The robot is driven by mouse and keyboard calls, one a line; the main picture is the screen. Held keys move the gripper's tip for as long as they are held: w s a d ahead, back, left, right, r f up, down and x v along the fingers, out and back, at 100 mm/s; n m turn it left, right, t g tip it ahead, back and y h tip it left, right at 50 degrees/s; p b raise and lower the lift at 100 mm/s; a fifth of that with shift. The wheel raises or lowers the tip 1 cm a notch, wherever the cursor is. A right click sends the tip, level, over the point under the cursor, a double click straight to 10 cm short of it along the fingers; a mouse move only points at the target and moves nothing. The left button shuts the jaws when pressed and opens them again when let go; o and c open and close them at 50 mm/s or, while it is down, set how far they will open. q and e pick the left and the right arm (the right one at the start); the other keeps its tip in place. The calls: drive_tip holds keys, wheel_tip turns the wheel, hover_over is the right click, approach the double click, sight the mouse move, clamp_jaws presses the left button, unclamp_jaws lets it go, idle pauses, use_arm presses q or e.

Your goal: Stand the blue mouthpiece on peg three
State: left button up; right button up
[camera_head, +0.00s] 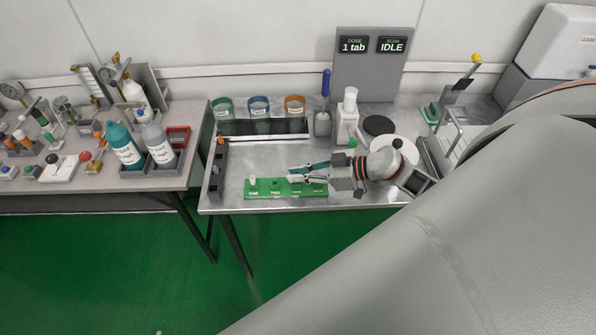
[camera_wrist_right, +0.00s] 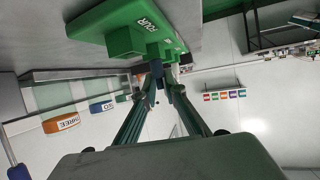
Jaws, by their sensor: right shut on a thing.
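The green peg board (camera_head: 262,194) lies near the front of the metal bench, its pegs in a row. A white piece (camera_head: 253,181) stands at its left end. My right gripper (camera_head: 293,172) reaches in from the right, over the board's right half. In the right wrist view, its fingertips (camera_wrist_right: 164,84) are shut on a small dark blue piece, the blue mouthpiece (camera_wrist_right: 157,70). It is close to the pegs; I cannot tell whether it touches one. The board's end marked FOUR (camera_wrist_right: 147,24) is nearest that camera. The gripper hides the mouthpiece in the head view. My left gripper is out of view.
Green, blue and orange-ringed cups (camera_head: 259,106) stand at the back. A white bottle (camera_head: 348,112) and dark disc (camera_head: 378,125) are behind the gripper. A dark rack (camera_head: 217,169) stands left of the board. The metal between board and cups is mostly clear.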

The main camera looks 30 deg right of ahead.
drive_tip(key=o, duration=0.7)
drive_tip(key=shift+o, duration=0.2)
drive_tip(key=shift+s+d, duration=0.1)
drive_tip(key=v, duration=1.1)
drive_tip(key=shift+s+d+r, duration=0.2)
drive_tip(key=shift+d, duration=0.05)
